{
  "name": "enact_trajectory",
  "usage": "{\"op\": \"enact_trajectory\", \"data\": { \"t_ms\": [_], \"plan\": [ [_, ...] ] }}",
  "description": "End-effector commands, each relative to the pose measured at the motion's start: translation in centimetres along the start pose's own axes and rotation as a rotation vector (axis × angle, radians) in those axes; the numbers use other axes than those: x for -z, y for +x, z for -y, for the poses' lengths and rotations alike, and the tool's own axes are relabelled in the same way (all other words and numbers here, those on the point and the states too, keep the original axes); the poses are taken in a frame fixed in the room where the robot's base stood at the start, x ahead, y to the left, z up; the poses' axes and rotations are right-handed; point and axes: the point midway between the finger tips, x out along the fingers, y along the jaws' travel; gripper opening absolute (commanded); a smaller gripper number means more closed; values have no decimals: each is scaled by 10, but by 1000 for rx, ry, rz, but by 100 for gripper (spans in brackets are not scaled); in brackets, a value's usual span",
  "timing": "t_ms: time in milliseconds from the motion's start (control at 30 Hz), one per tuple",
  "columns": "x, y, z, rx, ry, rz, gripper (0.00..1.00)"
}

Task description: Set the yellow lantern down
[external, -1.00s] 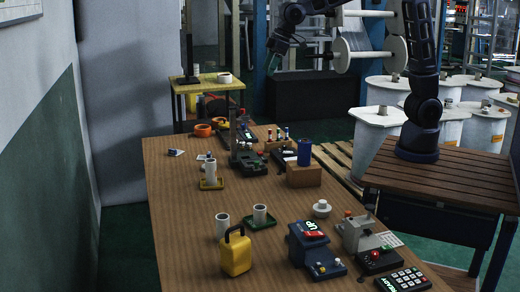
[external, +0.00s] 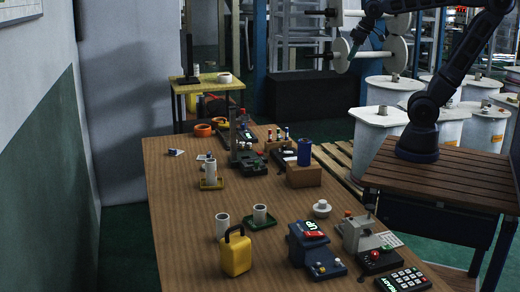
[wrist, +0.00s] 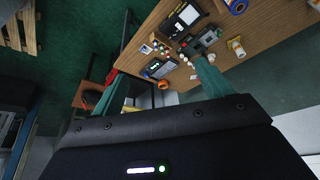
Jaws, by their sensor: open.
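The yellow lantern (external: 236,256), a boxy body with a loop handle on top, stands upright on the wooden table (external: 180,245), near its front left. My gripper (external: 354,45) is raised high at the back right, well away from the lantern, in front of the white reels. In the wrist view my gripper (wrist: 163,84) shows two teal fingers spread apart with nothing held between them. I cannot make out the lantern in the wrist view.
White cups (external: 222,224) stand just behind the lantern. A blue device (external: 312,248) with a lit "UP" sign is to its right. A blue can (external: 304,152) stands on a brown block. White drums (external: 375,130) are beyond the table. The table's left strip is clear.

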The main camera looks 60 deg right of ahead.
Motion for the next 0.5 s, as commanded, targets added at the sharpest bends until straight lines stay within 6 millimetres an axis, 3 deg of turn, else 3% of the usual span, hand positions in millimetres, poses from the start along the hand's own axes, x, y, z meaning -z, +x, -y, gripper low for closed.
{"op": "enact_trajectory", "data": {
  "t_ms": [100, 233, 500],
  "plan": [
    [-38, -2, -17, -21, 56, -4, 78],
    [-67, -1, -27, -36, 97, -3, 78],
    [-87, 1, -32, -46, 125, 0, 78]
  ]
}}
